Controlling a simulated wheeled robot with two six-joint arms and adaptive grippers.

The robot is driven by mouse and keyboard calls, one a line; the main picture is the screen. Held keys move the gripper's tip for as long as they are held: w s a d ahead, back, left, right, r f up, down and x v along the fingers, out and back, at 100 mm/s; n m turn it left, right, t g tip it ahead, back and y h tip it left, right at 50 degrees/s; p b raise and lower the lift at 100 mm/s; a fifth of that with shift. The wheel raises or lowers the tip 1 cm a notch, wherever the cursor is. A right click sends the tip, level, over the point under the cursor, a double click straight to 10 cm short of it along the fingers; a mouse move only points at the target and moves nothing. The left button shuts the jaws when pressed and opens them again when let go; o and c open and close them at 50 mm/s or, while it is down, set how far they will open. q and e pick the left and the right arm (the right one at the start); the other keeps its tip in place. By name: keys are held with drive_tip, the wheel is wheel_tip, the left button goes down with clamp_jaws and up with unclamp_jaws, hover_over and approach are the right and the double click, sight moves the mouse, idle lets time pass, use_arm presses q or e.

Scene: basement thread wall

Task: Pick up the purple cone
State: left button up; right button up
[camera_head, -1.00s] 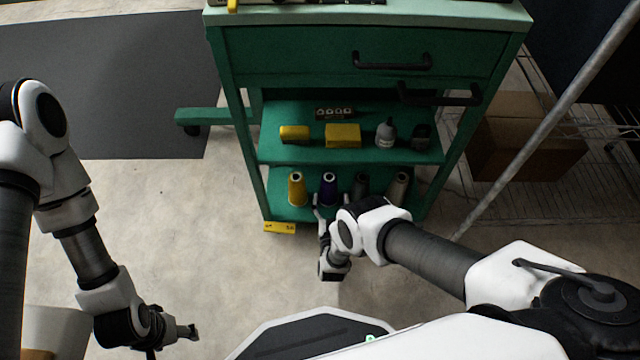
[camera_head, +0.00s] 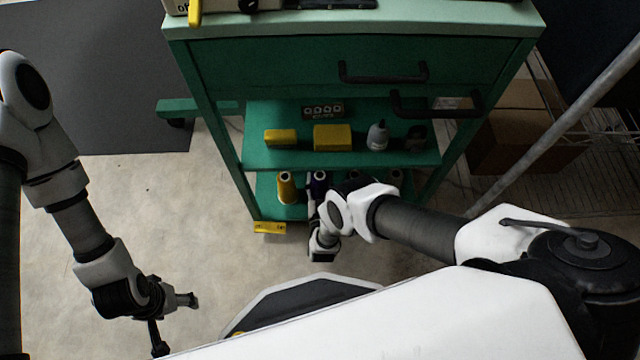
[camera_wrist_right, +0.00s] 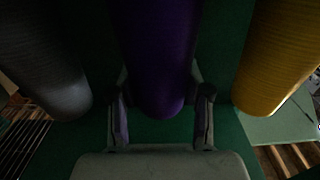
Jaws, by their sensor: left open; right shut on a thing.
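The purple cone (camera_head: 319,181) stands on the lower green shelf of the cart, between a yellow cone (camera_head: 286,187) and darker cones. In the right wrist view the purple cone (camera_wrist_right: 158,60) fills the middle. My right gripper (camera_wrist_right: 160,112) is shut on it, one finger on each side. In the head view my right gripper (camera_head: 314,205) reaches in at the shelf front, and its wrist hides part of the cones. My left gripper (camera_head: 175,325) is open and empty above the floor at the lower left.
In the right wrist view a grey cone (camera_wrist_right: 45,70) and the yellow cone (camera_wrist_right: 280,60) flank the purple one closely. The upper shelf (camera_head: 258,158) holds yellow blocks (camera_head: 332,137) and a grey bottle (camera_head: 377,135). A slanted pole (camera_head: 560,125) stands right of the cart.

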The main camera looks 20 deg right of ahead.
wheel_tip(320, 180, up, 10)
drive_tip(key=p, duration=0.6)
idle(0.6)
